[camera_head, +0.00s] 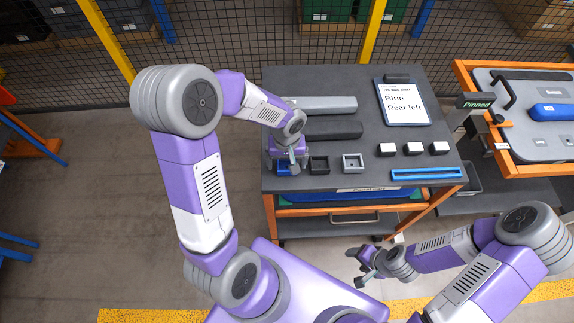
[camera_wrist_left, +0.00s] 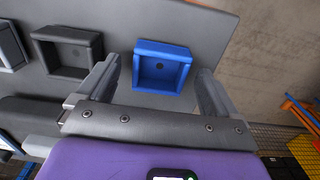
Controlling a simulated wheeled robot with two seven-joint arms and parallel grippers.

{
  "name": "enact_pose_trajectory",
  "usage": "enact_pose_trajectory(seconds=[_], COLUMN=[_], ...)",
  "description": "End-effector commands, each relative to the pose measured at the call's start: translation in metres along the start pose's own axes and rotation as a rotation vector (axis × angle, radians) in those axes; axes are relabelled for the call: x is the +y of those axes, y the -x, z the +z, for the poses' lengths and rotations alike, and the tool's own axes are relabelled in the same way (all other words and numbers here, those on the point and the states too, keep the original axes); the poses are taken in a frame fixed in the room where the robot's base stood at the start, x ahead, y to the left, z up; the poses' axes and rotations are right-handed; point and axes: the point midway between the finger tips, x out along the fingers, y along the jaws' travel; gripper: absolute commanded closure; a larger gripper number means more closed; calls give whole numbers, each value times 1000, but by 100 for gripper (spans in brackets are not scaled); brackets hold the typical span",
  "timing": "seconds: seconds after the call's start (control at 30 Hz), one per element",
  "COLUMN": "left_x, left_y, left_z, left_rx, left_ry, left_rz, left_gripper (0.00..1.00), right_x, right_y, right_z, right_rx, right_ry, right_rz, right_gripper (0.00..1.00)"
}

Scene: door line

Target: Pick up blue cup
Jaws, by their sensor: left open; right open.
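The blue cup (camera_head: 283,169) is a small square open box near the left front corner of the dark grey table top (camera_head: 360,178). In the left wrist view the blue cup (camera_wrist_left: 161,66) lies between and just beyond my two fingertips. My left gripper (camera_head: 291,163) is open above the cup and partly hides it in the head view; its open fingers also show in the left wrist view (camera_wrist_left: 155,85). Whether a finger touches the cup, I cannot tell. My right gripper (camera_head: 361,267) is open and empty, low in front of the table.
A black cup (camera_head: 319,165) and a grey cup (camera_head: 353,163) stand to the right of the blue one. An orange cart (camera_head: 530,150) stands right.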

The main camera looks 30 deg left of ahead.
Motion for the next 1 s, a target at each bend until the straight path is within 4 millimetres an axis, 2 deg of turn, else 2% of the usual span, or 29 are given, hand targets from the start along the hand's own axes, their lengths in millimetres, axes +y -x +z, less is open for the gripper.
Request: enact_pose_trajectory(seconds=[0.1,0.37,0.47,0.73,1.0], left_x=[-1,0,0,0,0], left_y=[-14,-16,-16,-16,-14], left_z=[0,0,0,0,0], left_rx=[-1,0,0,0,2], left_ry=[0,1,1,1,0], left_rz=[-1,0,0,0,1], left_gripper=[6,6,19,60,62], right_x=[1,1,1,1,1], right_y=[-3,-3,-3,-3,-2], right_z=[0,-1,-1,-1,0], right_rx=[1,1,1,1,1], right_ry=[0,0,0,0,0], right_rz=[0,0,0,0,0], right_gripper=[37,37,37,37,37])
